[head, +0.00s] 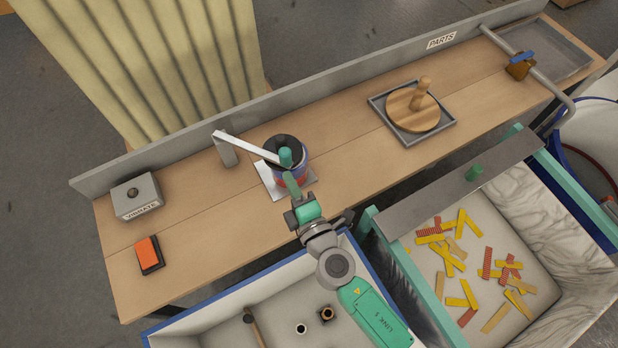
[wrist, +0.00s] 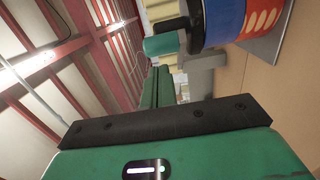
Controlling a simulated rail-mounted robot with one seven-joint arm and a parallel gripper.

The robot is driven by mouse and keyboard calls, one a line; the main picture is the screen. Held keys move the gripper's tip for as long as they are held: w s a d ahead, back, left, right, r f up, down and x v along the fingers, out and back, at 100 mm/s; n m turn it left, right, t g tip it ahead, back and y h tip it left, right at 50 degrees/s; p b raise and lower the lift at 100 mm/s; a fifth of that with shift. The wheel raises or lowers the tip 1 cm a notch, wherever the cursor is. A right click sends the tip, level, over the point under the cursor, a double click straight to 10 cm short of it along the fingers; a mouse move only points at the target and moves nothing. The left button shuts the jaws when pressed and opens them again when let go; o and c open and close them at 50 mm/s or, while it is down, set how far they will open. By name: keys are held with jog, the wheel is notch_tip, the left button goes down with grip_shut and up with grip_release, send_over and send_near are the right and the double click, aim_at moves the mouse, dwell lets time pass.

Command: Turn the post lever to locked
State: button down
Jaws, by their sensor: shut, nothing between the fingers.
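A short grey post (head: 226,150) stands at the back of the bench, with a pale flat lever (head: 248,147) running right from its top. A teal knob (head: 286,157) is at the lever's end, over a dark-topped blue and red canister (head: 303,172). The knob (wrist: 163,44) and canister (wrist: 228,22) also show in the wrist view. My gripper (head: 291,181) is shut and empty, at the canister's front side, just below the knob in the head view. Its green fingers (wrist: 157,88) are together in the wrist view. I cannot tell whether they touch the knob or canister. No lock mark is readable.
A grey box (head: 137,196) and an orange-black block (head: 149,254) sit at left. A wooden disc with a peg (head: 412,109) lies on a grey tray right of the canister. A rail with a brass block (head: 520,66) is far right. Bins (head: 372,218) stand in front.

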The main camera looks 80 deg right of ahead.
jog(key=s+d+b+v, duration=0.1)
jog(key=b+v, duration=0.2)
jog(key=v, duration=0.7)
jog(key=shift+s+b, duration=0.3)
jog(key=shift+a, duration=0.1)
